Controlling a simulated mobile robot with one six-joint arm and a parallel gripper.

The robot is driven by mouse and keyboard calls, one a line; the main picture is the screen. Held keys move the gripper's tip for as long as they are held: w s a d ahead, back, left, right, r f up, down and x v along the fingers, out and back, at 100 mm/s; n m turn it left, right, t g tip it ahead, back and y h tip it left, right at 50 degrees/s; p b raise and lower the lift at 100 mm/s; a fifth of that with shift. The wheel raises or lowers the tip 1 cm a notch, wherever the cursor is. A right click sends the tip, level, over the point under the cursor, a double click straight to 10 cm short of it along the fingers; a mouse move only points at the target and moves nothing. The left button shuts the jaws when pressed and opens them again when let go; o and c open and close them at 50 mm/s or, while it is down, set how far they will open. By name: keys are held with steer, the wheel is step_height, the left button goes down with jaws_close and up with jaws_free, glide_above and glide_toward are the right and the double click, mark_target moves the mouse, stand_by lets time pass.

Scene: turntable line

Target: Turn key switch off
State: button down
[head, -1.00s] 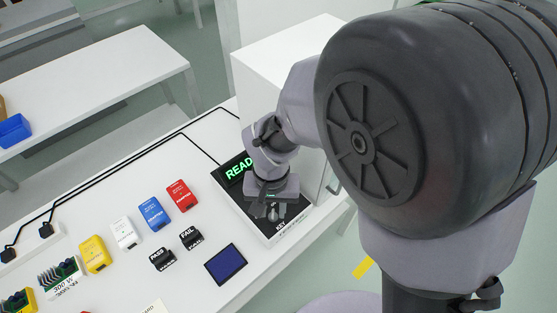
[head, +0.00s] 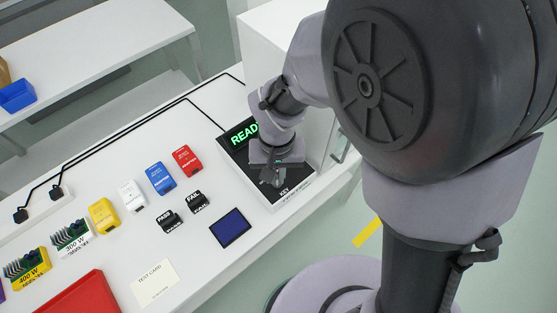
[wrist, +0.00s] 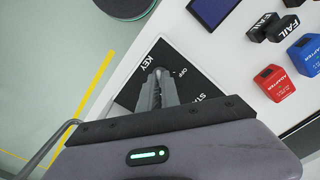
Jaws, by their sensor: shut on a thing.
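The key switch (wrist: 158,72) is on the dark panel of the control box (head: 290,192), beside the labels KEY and OFF in the wrist view. Only its tip shows; the rest is hidden between my fingers. My gripper (wrist: 157,88) is shut on the key and points down at the panel. My wrist covers the end of that word and part of the panel. The key's exact angle cannot be told.
Left of the box are red (head: 187,161), blue (head: 161,178), white (head: 132,196) and yellow (head: 103,216) adapters. A test card (head: 155,282) and red tray (head: 75,299) sit at the front.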

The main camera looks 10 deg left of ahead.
steer(key=n+p, duration=0.1)
steer(key=n, duration=0.2)
steer(key=shift+r, duration=0.1)
steer(key=n+p, duration=0.2)
steer(key=n, duration=0.3)
steer(key=n+p, duration=0.1)
steer(key=n, duration=0.3)
steer(key=shift+p, duration=0.3)
steer(key=shift+n+p, duration=0.6)
steer(key=shift+n, duration=1.4)
steer(key=c, duration=1.6)
jaws_free()
steer(key=shift+o, duration=0.2)
